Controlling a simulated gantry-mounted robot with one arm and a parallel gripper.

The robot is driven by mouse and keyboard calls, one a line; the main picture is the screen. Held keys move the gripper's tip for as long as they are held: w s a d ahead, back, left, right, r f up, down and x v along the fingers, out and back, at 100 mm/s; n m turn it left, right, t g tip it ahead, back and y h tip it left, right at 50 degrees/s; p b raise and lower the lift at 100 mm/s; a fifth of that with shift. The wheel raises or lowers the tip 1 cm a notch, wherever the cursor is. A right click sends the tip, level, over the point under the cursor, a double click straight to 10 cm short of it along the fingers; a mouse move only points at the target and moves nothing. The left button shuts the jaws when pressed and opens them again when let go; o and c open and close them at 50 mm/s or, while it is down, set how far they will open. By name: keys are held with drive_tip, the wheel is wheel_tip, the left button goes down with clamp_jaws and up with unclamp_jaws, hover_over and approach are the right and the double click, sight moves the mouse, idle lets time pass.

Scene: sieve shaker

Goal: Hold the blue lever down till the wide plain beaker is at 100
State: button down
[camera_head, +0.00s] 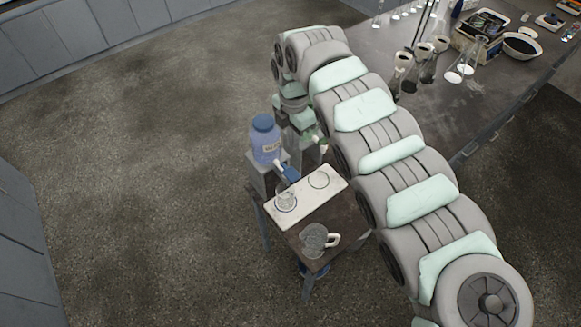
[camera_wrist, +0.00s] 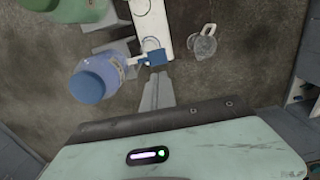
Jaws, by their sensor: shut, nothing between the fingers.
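A blue dispenser bottle (camera_head: 265,142) with a blue cap and a small label stands on a raised stand; it also shows in the wrist view (camera_wrist: 97,77). Its blue lever (camera_wrist: 153,58) is on the tap, also visible in the head view (camera_head: 290,174). A clear beaker (camera_head: 285,198) stands under this tap; its marks and liquid level are too small to read. A clear jug with a white handle (camera_head: 314,240) stands apart, and shows in the wrist view (camera_wrist: 203,43). My gripper (camera_wrist: 158,76) is shut and empty, its tips close to the lever; contact is unclear.
A white board (camera_head: 305,204) with a second, empty-looking ring lies on the small table (camera_head: 345,220). A green bottle (camera_wrist: 65,8) stands beside the blue one, mostly hidden by my arm in the head view. A dark bench (camera_head: 440,110) with glassware is behind at right.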

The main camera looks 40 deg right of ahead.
drive_tip(key=shift+f, duration=0.1)
drive_tip(key=p, duration=0.3)
approach(293, 174)
wheel_tip(293, 174, down, 6)
drive_tip(key=shift+a+r, duration=0.15)
drive_tip(key=shift+r, duration=0.1)
drive_tip(key=shift+f, duration=0.7)
